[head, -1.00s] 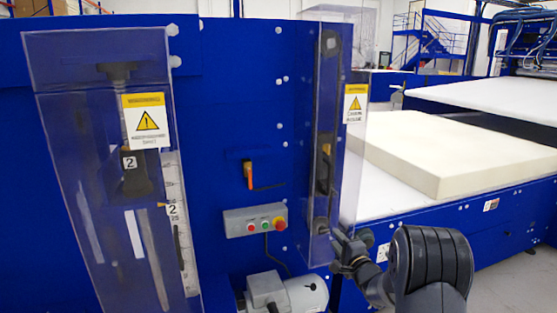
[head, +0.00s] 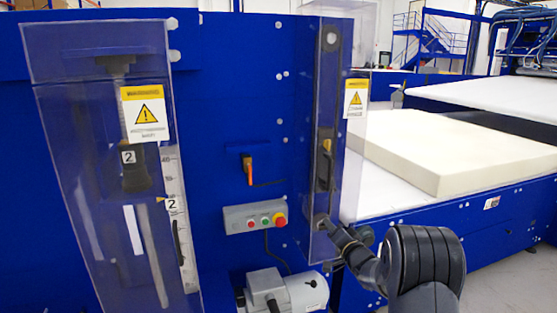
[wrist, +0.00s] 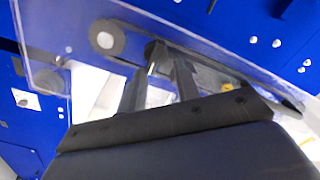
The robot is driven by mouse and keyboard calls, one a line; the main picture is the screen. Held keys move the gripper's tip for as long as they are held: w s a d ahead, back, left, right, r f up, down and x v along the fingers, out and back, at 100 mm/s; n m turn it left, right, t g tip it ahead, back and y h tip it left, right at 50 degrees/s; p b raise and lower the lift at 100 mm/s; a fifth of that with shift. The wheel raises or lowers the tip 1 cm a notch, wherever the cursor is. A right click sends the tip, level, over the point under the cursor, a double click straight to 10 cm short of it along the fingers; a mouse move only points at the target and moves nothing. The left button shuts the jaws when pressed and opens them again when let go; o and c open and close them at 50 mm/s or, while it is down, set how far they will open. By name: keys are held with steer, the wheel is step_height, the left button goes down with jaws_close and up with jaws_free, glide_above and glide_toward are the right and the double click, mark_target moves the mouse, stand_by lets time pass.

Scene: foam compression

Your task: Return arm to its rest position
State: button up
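My arm enters the head view at the lower right. My gripper (head: 326,224) is at its far end, in front of the lower part of the right clear guard (head: 352,178). In the wrist view my gripper (wrist: 164,62) shows two dark fingers with a bright gap between them, so it looks open. A small dark part shows near the fingertips; I cannot tell whether they touch it. The clear guard's edge (wrist: 215,52) crosses behind the fingers in the wrist view. No object is seen held.
A blue machine panel (head: 225,110) carries a button box (head: 255,218), an orange-handled switch (head: 248,171) and a motor (head: 287,293). A left clear guard (head: 60,130) covers a scale. A cream foam block (head: 450,152) lies on a white bed at the right. Floor shows at lower right.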

steer(key=shift+s+a+r+n+b, duration=0.25)
steer(key=shift+n+b, duration=0.6)
steer(key=shift+n, duration=0.85)
steer(key=shift+s+a+f+n+b, duration=0.1)
steer(key=shift+s+n+b, duration=0.2)
steer(key=shift+n+b, duration=1)
steer(key=shift+s+a+r+n+b, duration=0.15)
steer(key=shift+s+n+b, duration=0.25)
steer(key=shift+n, duration=1.7)
